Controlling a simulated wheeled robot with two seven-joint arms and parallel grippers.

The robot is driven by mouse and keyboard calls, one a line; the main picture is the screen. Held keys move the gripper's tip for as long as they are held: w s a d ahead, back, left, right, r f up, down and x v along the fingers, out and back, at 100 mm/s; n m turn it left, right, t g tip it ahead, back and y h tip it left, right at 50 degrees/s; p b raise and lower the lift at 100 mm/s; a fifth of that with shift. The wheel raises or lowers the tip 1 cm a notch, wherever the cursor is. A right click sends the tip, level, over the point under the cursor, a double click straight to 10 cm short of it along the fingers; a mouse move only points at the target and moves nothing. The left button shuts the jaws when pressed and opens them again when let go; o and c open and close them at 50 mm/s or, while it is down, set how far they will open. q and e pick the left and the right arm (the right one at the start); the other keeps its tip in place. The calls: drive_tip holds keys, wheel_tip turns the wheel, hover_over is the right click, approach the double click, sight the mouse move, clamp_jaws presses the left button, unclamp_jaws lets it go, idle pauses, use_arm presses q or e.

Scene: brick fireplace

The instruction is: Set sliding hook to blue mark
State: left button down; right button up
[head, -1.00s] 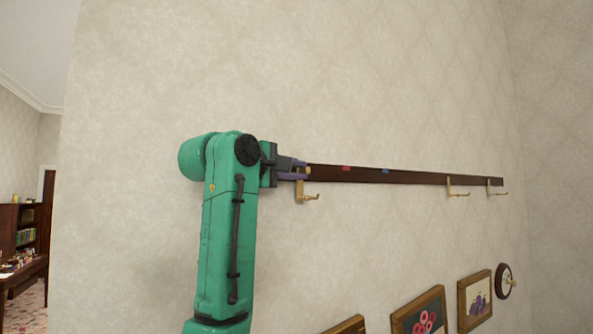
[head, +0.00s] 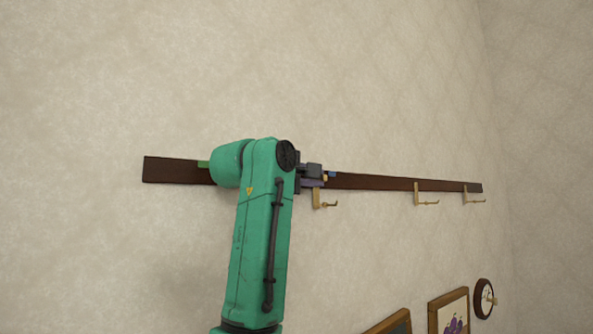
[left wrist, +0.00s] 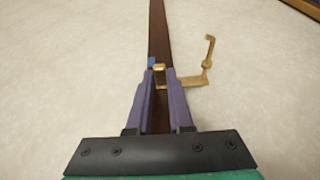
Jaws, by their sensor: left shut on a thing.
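The dark wooden rail (head: 380,182) runs along the wall and carries brass hooks. My left gripper (head: 321,179) is at the rail, shut on the nearest sliding hook (head: 318,200). In the left wrist view this hook (left wrist: 188,78) has its block between the purple fingertips and its arm sticking out to the right. The blue mark (head: 332,174) shows just right of the fingertips. In the left wrist view the blue mark (left wrist: 151,62) lies right by the hook's block, slightly beyond it. My right gripper is not in view.
Two more brass hooks, one nearer (head: 418,196) and one farther (head: 471,196), hang toward the rail's right end. A green mark (head: 203,164) shows at left, beside my arm. Framed pictures (head: 449,313) and a round clock (head: 484,298) hang below. The rail between the held hook and the nearer one is clear.

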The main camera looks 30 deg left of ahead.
use_arm(q)
drive_tip(key=shift+w+d+r, duration=0.3)
drive_tip(key=shift+w+d, duration=0.2)
drive_tip(key=shift+w, duration=0.25)
drive_tip(key=w, duration=0.1)
drive_tip(key=w+d, duration=0.1)
drive_tip(key=w, duration=0.1)
drive_tip(key=shift+d+f, duration=0.2)
drive_tip(key=shift+d, duration=0.1)
drive_tip(key=shift+w+d, duration=0.2)
drive_tip(key=shift+s+a+r, duration=0.1)
drive_tip(key=shift+a+r, duration=0.05)
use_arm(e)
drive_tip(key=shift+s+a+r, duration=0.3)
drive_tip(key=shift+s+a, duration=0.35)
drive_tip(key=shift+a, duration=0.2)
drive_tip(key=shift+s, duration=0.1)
